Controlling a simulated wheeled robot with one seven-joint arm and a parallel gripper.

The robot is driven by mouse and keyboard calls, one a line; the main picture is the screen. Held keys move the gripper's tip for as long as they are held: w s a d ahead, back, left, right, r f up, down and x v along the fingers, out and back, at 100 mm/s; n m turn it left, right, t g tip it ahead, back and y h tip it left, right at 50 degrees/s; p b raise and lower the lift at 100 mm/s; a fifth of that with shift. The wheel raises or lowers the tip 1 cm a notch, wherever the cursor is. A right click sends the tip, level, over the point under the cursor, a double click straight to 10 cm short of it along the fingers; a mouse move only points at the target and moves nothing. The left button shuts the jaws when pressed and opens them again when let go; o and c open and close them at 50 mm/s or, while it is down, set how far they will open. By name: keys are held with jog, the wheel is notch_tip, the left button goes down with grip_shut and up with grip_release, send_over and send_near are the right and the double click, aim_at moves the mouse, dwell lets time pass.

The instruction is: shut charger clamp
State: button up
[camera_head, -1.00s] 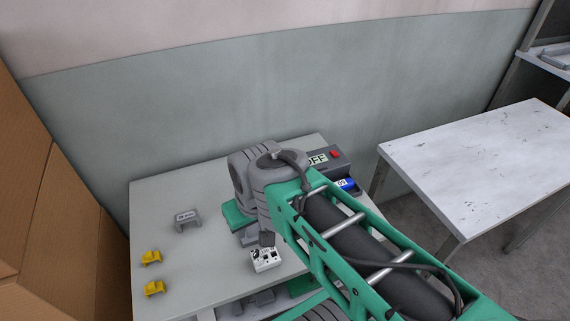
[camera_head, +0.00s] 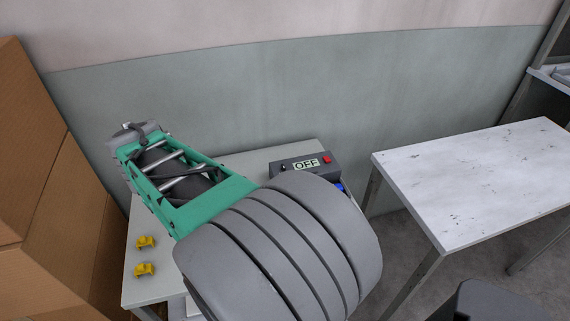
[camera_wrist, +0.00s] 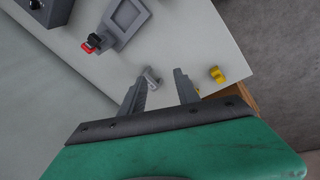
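In the wrist view, a grey fixture (camera_wrist: 122,22) with a rectangular recessed plate lies on the light table. A small red-tipped lever (camera_wrist: 92,43) sticks out at its near-left end; this looks like the charger clamp, and I cannot tell whether it is shut. My gripper (camera_wrist: 160,88) has its two fingers apart with nothing held. A small grey bracket (camera_wrist: 151,76) shows just past the left finger, apparently on the table. The fixture lies beyond and to the left of the fingers. In the head view, my arm hides the gripper, fixture and bracket.
A dark box marked OFF (camera_head: 305,165) with a red button stands at the table's back right, a blue item (camera_head: 340,187) beside it. Two yellow brackets (camera_head: 145,243) sit at the left. A cardboard box (camera_head: 35,170) stands left; a white table (camera_head: 490,180) stands right.

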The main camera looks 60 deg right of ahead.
jog(key=s+d+n+g+h+p, duration=0.15)
jog(key=s+d, duration=0.25)
jog(key=d, duration=0.6)
jog(key=s+d+f+n+g, duration=0.15)
jog(key=s+d, duration=0.25)
jog(key=d, duration=0.5)
jog(key=s+d+n+g+p, duration=0.15)
jog(key=s+d, duration=0.25)
jog(key=d, duration=0.6)
notch_tip(320, 180, down, 7)
jog(key=s+d+n, duration=0.1)
jog(key=s+d, duration=0.1)
jog(key=d, duration=0.1)
jog(key=shift+c, duration=0.2)
grip_shut()
